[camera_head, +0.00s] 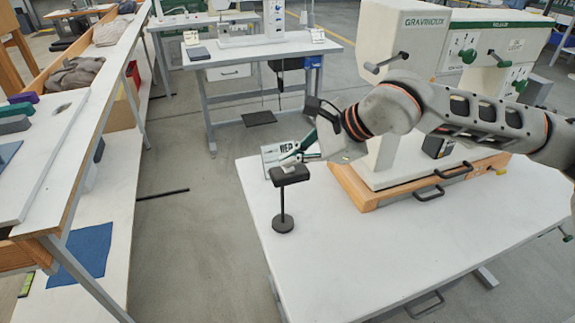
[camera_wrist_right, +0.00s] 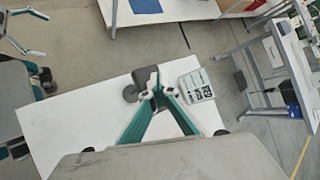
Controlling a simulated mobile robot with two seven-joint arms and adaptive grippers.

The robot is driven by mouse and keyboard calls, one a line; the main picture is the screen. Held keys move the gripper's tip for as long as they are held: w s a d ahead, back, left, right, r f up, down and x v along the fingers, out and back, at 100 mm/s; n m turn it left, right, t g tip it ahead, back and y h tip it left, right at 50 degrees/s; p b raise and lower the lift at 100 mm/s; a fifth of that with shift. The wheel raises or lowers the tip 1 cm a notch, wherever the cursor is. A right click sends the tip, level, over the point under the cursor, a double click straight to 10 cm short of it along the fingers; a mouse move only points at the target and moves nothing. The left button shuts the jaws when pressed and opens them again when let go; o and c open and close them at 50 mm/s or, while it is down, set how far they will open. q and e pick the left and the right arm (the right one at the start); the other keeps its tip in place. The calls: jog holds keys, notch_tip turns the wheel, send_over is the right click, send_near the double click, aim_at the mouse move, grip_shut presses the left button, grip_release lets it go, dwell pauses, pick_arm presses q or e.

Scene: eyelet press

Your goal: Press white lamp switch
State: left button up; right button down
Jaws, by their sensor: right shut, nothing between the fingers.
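A black stand (camera_head: 283,223) with a round base, thin post and dark block-shaped head (camera_head: 290,177) stands near the left edge of the white table; the head also shows in the wrist view (camera_wrist_right: 141,74). I cannot make out a white lamp switch for certain; a small pale spot at the head's top is hard to tell from my fingertips. My right gripper (camera_wrist_right: 162,90) is shut and empty, its tips right over or at the head; contact is unclear. My left gripper (camera_wrist_right: 45,36) shows at the wrist view's upper left, its fingers apart, away from the stand.
A white lettered sign (camera_head: 270,156) stands close behind the stand head. A large white press (camera_head: 400,40) on a wooden base (camera_head: 366,197) takes up the table's back right. The table's front (camera_head: 350,270) is clear. A long bench (camera_head: 62,170) runs along the left, across an open floor gap.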

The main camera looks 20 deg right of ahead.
aim_at(291, 169)
pick_arm(q)
jog(key=shift+r, duration=0.2)
pick_arm(e)
jog(key=shift+r, duration=0.35)
jog(key=shift+r+p, duration=1.6)
jog(key=shift+r, duration=1.5)
pick_arm(q)
jog(key=shift+t, duration=0.3)
jog(key=r, duration=0.2)
jog(key=w+r, duration=0.1)
jog(key=r, duration=0.1)
jog(key=shift+w, duration=0.15)
pick_arm(e)
jog(key=shift+f, duration=0.1)
